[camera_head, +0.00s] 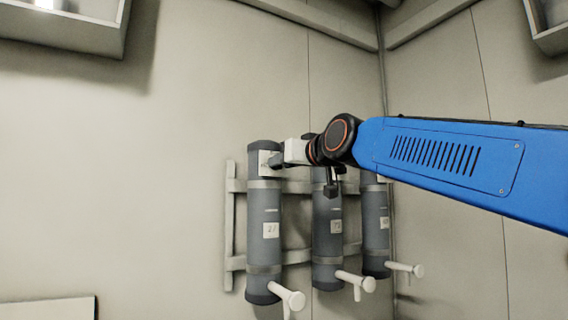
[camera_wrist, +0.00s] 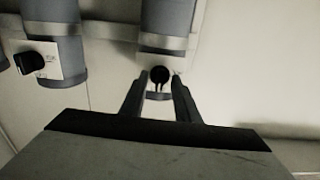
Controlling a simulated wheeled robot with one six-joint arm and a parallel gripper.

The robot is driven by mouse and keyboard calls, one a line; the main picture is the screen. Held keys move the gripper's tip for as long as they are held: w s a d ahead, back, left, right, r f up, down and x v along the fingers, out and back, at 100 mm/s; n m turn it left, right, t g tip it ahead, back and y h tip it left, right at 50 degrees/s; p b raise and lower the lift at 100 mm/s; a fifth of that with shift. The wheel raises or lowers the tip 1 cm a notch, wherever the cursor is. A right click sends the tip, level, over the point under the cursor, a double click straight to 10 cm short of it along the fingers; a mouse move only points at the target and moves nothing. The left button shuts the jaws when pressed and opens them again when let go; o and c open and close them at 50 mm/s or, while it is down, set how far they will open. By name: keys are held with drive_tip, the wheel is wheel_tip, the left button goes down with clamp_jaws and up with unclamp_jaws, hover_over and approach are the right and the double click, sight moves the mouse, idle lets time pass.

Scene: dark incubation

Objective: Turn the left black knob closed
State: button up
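The left black knob (camera_wrist: 159,75) is on the end of the left grey cylinder (camera_head: 265,215). In the wrist view it sits between the fingertips of my gripper (camera_wrist: 160,80), with a narrow gap on each side. My gripper is open around it and does not appear to press on it. In the head view my gripper (camera_head: 272,161) is at the top of the left cylinder and hides most of the knob. The knob's exact turn angle is hard to read.
A middle cylinder (camera_head: 327,235) and a right cylinder (camera_head: 376,225) hang beside it on a wall rack (camera_head: 229,225). Another black knob (camera_wrist: 28,62) shows at the left of the wrist view. White handles (camera_head: 290,297) stick out at the bottoms. The wall to the left is clear.

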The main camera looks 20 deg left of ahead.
drive_tip(key=v, duration=1.7)
drive_tip(key=shift+s+d, duration=0.1)
drive_tip(key=shift+s, duration=0.05)
drive_tip(key=d+f+m+g+h, duration=0.1)
drive_tip(key=d+f+m+h, duration=0.25)
drive_tip(key=d+f, duration=1.05)
drive_tip(key=d+f+m+g+h, duration=0.15)
drive_tip(key=d+f+h, duration=0.35)
drive_tip(key=d+f, duration=0.9)
drive_tip(key=s+d+f+m+g+h, duration=0.1)
drive_tip(key=s+d+f, duration=0.3)
drive_tip(key=f, duration=0.7)
drive_tip(key=s+d+f+m+g+h, duration=0.2)
drive_tip(key=s+d+f, duration=0.3)
drive_tip(key=s+f, duration=0.3)
drive_tip(key=s+d+f+m+g+h, duration=0.1)
drive_tip(key=s+d+f, duration=0.3)
drive_tip(key=f, duration=1)
drive_tip(key=shift+s+d+m+h, duration=0.4)
drive_tip(key=shift+s+h, duration=0.25)
drive_tip(key=shift+s, duration=0.4)
